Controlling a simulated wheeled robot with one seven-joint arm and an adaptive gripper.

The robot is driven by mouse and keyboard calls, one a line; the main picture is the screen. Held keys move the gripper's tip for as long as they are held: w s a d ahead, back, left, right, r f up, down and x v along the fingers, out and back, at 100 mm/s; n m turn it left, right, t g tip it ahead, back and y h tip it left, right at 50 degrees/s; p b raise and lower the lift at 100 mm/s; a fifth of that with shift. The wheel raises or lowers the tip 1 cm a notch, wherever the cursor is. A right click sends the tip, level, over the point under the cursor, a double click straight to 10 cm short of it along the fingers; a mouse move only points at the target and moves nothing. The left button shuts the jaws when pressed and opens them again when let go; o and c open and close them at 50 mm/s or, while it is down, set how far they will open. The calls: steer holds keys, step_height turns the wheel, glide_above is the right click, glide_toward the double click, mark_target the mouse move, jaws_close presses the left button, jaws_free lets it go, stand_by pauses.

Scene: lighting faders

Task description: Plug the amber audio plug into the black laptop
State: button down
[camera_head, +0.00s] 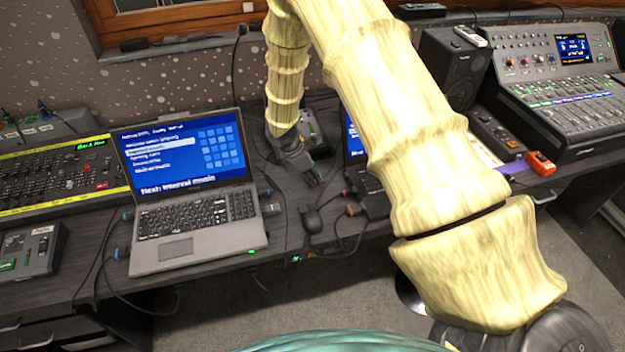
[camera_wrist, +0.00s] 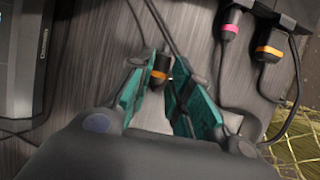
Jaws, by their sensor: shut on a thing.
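My gripper (camera_head: 316,181) hangs low over the desk between the two laptops. In the wrist view its teal-padded fingers (camera_wrist: 157,90) are closed around a dark plug with an amber band (camera_wrist: 160,70), the amber audio plug. Part of the plug is hidden by the fingers. The black laptop (camera_head: 372,197) is to the right of the gripper, mostly hidden behind my arm, with a strip of blue screen showing. Its dark edge (camera_wrist: 285,10) seems to show at the upper right of the wrist view, apart from the held plug.
A pink-banded plug (camera_wrist: 230,29) and an orange-banded plug (camera_wrist: 268,51) sit at that dark edge. A grey laptop (camera_head: 227,243) stands open on the left. A dark round object (camera_head: 311,220) and loose cables lie between the laptops. A mixing console (camera_head: 560,95) stands at right.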

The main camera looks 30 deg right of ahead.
steer(key=shift+s+d+f, duration=0.1)
steer(key=shift+d+f, duration=0.1)
steer(key=shift+d, duration=0.15)
steer(key=shift+s+d+b, duration=0.1)
steer(key=shift+s+d, duration=0.1)
steer(key=shift+d, duration=0.55)
steer(key=shift+s+d+b, duration=0.1)
steer(key=shift+s+d, duration=0.05)
steer(key=shift+d, duration=0.65)
steer(key=shift+s+d+b, duration=0.1)
steer(key=shift+s+d, duration=0.1)
steer(key=shift+d, duration=0.55)
steer(key=shift+s+d+p, duration=0.2)
steer(key=shift+d+p, duration=0.25)
steer(key=shift+d, duration=0.2)
steer(key=shift+s+d+p, duration=0.15)
steer(key=shift+d+p, duration=0.25)
steer(key=shift+d, duration=0.25)
stand_by(1.6)
steer(key=c, duration=1.2)
jaws_free()
steer(key=shift+c, duration=0.2)
steer(key=shift+a, duration=0.1)
steer(key=v, duration=1.2)
